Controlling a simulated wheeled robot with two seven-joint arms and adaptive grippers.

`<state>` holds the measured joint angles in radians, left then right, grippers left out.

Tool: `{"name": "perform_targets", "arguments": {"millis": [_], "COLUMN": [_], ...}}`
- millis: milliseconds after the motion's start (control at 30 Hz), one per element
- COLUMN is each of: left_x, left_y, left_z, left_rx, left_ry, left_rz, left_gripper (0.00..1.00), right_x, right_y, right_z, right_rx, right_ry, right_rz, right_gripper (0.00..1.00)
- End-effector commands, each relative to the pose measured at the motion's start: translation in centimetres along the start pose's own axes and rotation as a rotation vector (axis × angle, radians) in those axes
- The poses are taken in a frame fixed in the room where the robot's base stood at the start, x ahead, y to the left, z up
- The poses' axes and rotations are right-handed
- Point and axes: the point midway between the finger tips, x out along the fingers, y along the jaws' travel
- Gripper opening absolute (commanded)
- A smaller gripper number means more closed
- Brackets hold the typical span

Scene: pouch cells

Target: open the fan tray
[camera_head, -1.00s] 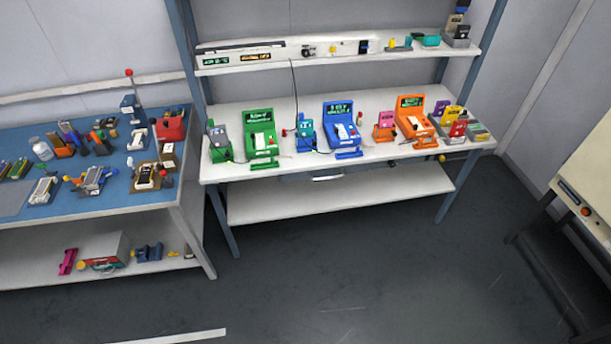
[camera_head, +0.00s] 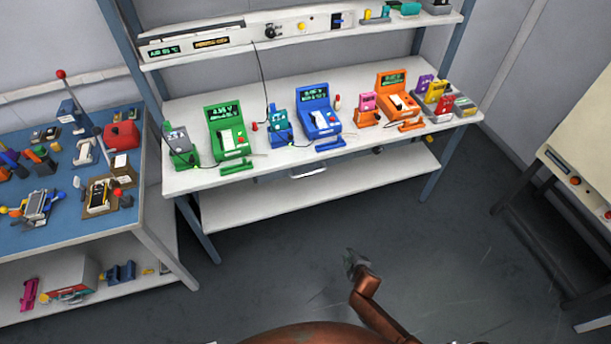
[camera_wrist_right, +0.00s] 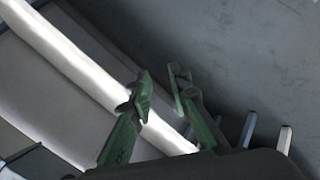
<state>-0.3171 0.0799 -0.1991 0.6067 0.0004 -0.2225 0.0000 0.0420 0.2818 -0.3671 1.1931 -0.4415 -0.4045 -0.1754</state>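A drawer-like unit with a pale bar handle (camera_head: 308,172) hangs under the front edge of the white bench top; it looks shut, and no label shows that it is the fan tray. My right gripper (camera_head: 354,262) is over the floor in front of the bench, below and right of the handle, apart from it. In the right wrist view my right gripper (camera_wrist_right: 160,92) has its two green fingers spread with nothing between them. A blurred white bar runs diagonally behind the fingers; I cannot tell which edge it is. My left gripper is not in view.
The white bench (camera_head: 185,182) carries green, blue and orange testers, with a lower shelf (camera_head: 320,190) beneath. A blue-topped table (camera_head: 70,205) stands left, a cream cabinet (camera_head: 580,150) right. The grey floor (camera_head: 420,250) between is clear.

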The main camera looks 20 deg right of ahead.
Motion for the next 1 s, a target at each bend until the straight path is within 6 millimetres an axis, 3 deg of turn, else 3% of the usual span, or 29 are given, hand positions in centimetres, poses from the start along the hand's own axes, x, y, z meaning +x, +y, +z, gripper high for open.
{"name": "perform_targets", "arguments": {"millis": [33, 100, 200, 300, 400, 567, 800, 1000], "left_x": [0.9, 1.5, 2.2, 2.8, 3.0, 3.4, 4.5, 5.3], "left_y": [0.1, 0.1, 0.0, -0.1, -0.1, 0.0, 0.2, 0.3], "left_z": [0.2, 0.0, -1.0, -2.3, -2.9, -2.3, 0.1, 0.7], "left_rx": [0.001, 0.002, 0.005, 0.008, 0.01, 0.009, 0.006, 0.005], "left_ry": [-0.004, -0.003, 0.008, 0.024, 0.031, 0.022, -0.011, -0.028], "left_rz": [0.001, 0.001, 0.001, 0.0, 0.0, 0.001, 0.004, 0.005], "left_gripper": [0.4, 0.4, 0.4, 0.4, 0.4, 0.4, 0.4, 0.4], "right_x": [0.1, -1.1, -3.8, -6.8, -9.2, -10.3, -7.3, -5.1], "right_y": [4.6, 10.1, 16.3, 20.5, 23.0, 24.6, 26.1, 27.2], "right_z": [-4.3, -9.6, -16.2, -21.2, -24.2, -26.2, -27.5, -28.4], "right_rx": [-0.085, -0.193, -0.322, -0.415, -0.472, -0.504, -0.504, -0.503], "right_ry": [0.054, 0.111, 0.175, 0.22, 0.245, 0.258, 0.259, 0.257], "right_rz": [0.078, 0.181, 0.319, 0.432, 0.508, 0.554, 0.554, 0.552], "right_gripper": [0.18, 0.18, 0.18, 0.18, 0.18, 0.18, 0.18, 0.18]}}
